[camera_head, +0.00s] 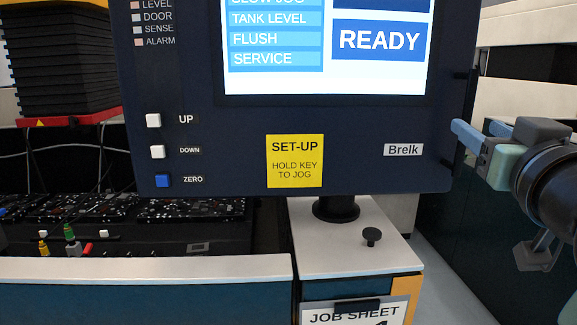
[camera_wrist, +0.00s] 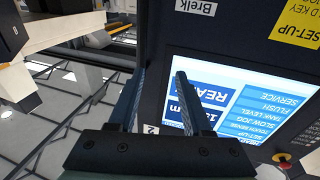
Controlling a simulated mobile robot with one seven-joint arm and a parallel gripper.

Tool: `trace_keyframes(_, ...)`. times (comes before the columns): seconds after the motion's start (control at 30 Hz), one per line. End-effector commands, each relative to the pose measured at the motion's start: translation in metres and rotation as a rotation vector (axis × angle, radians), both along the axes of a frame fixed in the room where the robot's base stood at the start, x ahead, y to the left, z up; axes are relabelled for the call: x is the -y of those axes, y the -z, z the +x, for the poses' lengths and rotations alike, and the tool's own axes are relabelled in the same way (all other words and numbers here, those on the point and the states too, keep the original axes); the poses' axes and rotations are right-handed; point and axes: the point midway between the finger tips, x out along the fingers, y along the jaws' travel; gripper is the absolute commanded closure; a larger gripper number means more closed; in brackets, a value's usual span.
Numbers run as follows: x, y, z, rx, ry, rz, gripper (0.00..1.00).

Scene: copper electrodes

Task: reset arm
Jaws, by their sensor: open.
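My gripper (camera_head: 464,140) is at the right edge of the head view, beside the right side of the dark blue control panel (camera_head: 220,150). Its blue fingers point left toward the panel's edge; I cannot tell the exact gap between them and the panel. In the wrist view the two fingers of my gripper (camera_wrist: 160,85) stand apart with nothing between them. The panel's lit screen (camera_head: 325,45) reads READY and also shows, rotated, behind the fingers in the wrist view (camera_wrist: 240,100).
Three buttons (camera_head: 157,151) marked UP, DOWN and ZERO sit at the panel's lower left. A yellow SET-UP label (camera_head: 295,161) is on the panel. A white-topped cabinet (camera_head: 375,245) stands below. Black bellows (camera_head: 62,60) are at upper left. Grey floor shows at lower right.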

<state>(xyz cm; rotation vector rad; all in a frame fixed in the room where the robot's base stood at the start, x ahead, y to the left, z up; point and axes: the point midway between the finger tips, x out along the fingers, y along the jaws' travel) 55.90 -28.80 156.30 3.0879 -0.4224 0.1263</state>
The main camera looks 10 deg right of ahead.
Motion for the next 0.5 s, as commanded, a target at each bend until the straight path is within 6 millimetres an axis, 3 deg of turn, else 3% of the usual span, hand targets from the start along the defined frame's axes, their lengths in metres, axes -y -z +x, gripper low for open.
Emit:
trace_keyframes(0.03,-0.033,-0.005,0.005,0.050,-0.022,-0.023,0.51)
trace_keyframes(0.13,-0.101,-0.024,0.000,0.194,-0.060,-0.066,0.51)
trace_keyframes(0.3,-0.206,-0.058,-0.044,0.457,-0.152,-0.102,0.51)
trace_keyframes(0.4,-0.248,-0.072,-0.076,0.584,-0.203,-0.101,0.51)
trace_keyframes(0.5,-0.273,-0.081,-0.102,0.670,-0.239,-0.096,0.51)
